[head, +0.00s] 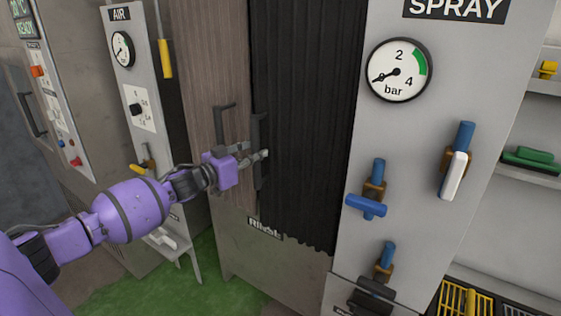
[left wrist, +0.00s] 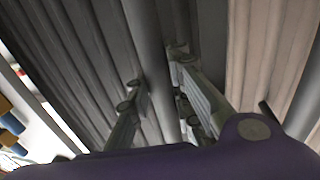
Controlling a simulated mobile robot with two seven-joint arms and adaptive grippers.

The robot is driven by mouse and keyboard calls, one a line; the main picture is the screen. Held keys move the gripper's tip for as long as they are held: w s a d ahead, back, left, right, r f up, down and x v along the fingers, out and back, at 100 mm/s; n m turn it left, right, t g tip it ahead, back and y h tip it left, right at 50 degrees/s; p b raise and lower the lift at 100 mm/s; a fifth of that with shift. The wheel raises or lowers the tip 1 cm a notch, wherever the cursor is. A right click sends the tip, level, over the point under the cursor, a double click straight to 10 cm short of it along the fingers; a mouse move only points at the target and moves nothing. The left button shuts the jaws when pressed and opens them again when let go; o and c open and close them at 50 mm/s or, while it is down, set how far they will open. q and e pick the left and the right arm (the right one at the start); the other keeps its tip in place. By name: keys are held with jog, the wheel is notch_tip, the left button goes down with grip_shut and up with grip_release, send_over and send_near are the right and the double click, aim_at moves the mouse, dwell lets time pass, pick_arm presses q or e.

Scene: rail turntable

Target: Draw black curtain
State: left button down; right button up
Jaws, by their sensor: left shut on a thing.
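The black curtain (head: 308,120) hangs in pleats between a wood-grain panel (head: 208,70) and the grey SPRAY panel (head: 420,130). A dark upright pull bar (head: 258,135) stands at the curtain's left edge. My left gripper (head: 262,156) is shut on this pull bar, and its fingers hide part of it. In the left wrist view the fingers (left wrist: 160,85) lie on either side of the grey bar (left wrist: 150,45). The pleated curtain (left wrist: 60,60) is left of the bar there. My right gripper is not in view.
The SPRAY panel carries a gauge (head: 398,70), a white-handled valve (head: 454,174) and a blue valve (head: 367,205) that stick out right of the curtain. A dark handle (head: 222,122) is on the wood-grain panel. A grey AIR panel (head: 130,75) stands at left.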

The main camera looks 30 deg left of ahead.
pick_arm(q)
jog(key=a+b, duration=0.1)
jog(key=a, duration=0.6)
jog(key=shift+a, duration=0.2)
jog(key=shift+w, duration=0.1)
jog(key=c, duration=1.6)
grip_release()
jog(key=shift+a+f, duration=0.1)
jog(key=shift+a, duration=0.05)
jog(key=shift+o, duration=0.2)
jog(key=v, duration=1.2)
